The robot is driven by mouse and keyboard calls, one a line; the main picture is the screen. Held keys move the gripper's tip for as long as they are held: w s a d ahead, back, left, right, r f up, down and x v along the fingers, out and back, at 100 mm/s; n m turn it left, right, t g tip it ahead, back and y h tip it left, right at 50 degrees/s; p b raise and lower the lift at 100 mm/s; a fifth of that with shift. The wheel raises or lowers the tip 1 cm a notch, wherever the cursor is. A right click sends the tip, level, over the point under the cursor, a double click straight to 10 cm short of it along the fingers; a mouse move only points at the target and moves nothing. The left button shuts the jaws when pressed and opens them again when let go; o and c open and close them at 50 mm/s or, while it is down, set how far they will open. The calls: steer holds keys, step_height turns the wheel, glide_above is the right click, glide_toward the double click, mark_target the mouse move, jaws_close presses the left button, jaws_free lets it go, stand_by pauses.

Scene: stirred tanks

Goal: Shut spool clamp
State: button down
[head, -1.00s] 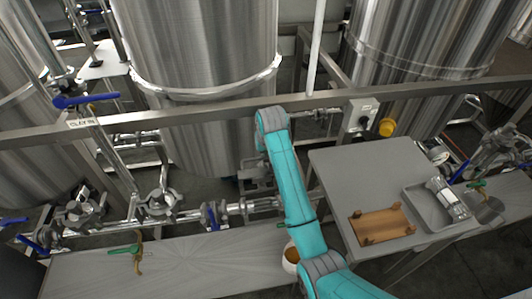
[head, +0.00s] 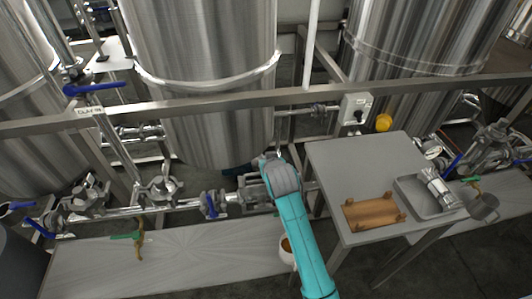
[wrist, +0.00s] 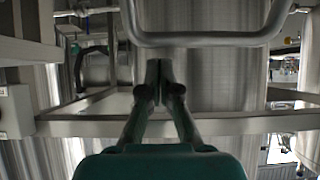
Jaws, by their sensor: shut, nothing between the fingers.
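A steel pipe line with several clamped joints and valves runs low in front of the tanks in the head view. One clamped joint (head: 160,190) stands at the left, and another fitting (head: 246,199) sits just left of my arm. I cannot tell which is the spool clamp, or whether its clamp is open. My gripper (wrist: 160,72) is shut and empty in the wrist view, below a bent steel tube (wrist: 210,38); contact with the tube is not clear. In the head view my gripper is largely hidden behind my arm and the fittings.
A steel rail (head: 215,103) crosses before the tanks. A blue-handled valve (head: 210,204) is on the line.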

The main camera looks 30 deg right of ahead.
steer(key=s+t, duration=0.1)
steer(key=s+a+f+t, duration=0.1)
steer(key=s, duration=0.1)
steer(key=s+f+t+h, duration=0.1)
steer(key=s+t, duration=0.1)
steer(key=shift+s+a+f, duration=0.1)
steer(key=shift+a+f, duration=0.1)
steer(key=shift+a, duration=0.1)
steer(key=s+a+f, duration=0.1)
steer(key=s+f, duration=0.3)
steer(key=shift+f, duration=0.35)
steer(key=r+v, duration=0.1)
steer(key=v, duration=1.1)
steer(key=shift+w+r, duration=0.15)
steer(key=shift+w, duration=0.1)
steer(key=shift+a, duration=0.1)
